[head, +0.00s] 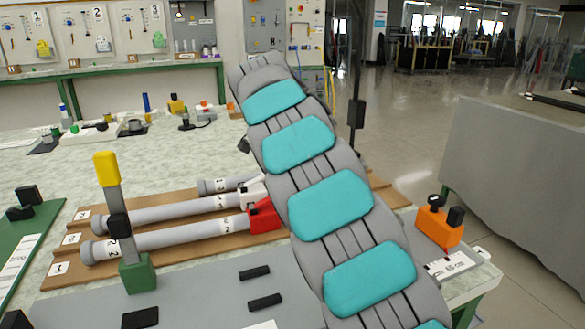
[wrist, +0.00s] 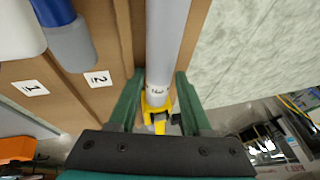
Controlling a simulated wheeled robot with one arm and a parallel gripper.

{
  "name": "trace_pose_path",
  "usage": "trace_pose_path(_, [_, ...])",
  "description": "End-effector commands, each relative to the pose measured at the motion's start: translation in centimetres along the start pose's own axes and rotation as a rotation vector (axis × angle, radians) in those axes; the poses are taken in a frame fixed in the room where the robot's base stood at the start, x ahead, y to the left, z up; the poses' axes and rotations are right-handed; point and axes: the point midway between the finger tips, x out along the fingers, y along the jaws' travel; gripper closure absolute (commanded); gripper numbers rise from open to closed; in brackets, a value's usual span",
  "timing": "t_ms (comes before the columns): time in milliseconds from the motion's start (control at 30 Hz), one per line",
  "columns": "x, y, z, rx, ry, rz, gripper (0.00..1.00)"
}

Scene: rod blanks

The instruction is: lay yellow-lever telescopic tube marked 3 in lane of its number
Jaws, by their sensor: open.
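The yellow-lever tube (wrist: 168,40) is a grey tube running down the wrist view to its yellow lever (wrist: 157,112). The mark near the lever is too small to read. It lies beside a wooden rail, on the far side of the number card 2 (wrist: 98,78) from card 1 (wrist: 30,88). My gripper (wrist: 158,112) is open, its green fingers on either side of the tube at the lever, with gaps. In the head view, my arm hides the gripper and lever; a grey tube end (head: 207,187) shows at the board's back.
The wooden board (head: 160,262) also holds a red-lever tube (head: 165,240) and a white-lever tube (head: 165,211). Its left cards read 1, 2 and 3 (head: 82,215). A yellow-topped post (head: 106,168) stands in front. An orange block (head: 438,226) is at right.

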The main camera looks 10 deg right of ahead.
Motion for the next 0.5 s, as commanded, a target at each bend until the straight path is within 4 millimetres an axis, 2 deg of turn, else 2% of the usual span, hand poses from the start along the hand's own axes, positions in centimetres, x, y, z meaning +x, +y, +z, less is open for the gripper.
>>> trace_pose_path(167, [-0.6,0.2,0.1,-0.001,-0.001,0.009,0.27])
trace_pose_path(500, [-5.3,-0.1,0.1,-0.001,0.0,-0.002,0.27])
